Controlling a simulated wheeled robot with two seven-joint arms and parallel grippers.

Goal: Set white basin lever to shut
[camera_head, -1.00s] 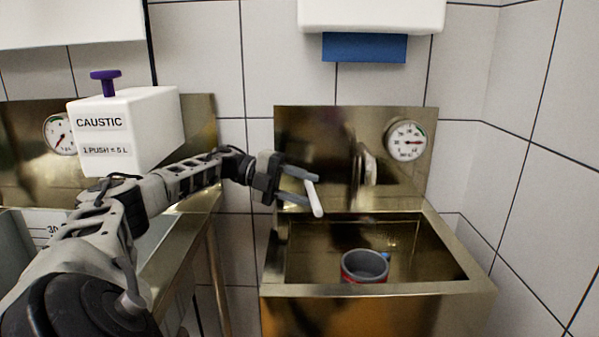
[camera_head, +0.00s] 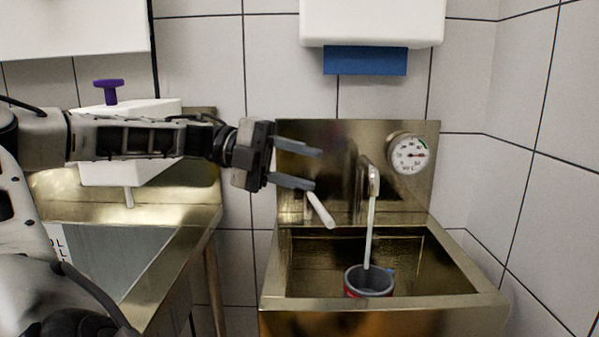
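The white basin lever (camera_head: 320,210) slants down and to the right in front of the steel splashback of the right basin (camera_head: 462,289). A pale stream (camera_head: 369,235) runs from the spout (camera_head: 370,180) down into a grey and red cup (camera_head: 369,281) in the basin. My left gripper (camera_head: 316,169) is open and empty, its two grey fingers pointing right. In the picture it sits just above the lever. The lower fingertip is close to the lever's upper end; I cannot tell whether they touch. My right gripper is not in view.
A round dial gauge (camera_head: 408,153) is on the splashback, right of the spout. A white dispenser with blue paper (camera_head: 365,61) hangs above. A white box with a purple knob (camera_head: 109,88) is behind my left arm, above another steel basin.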

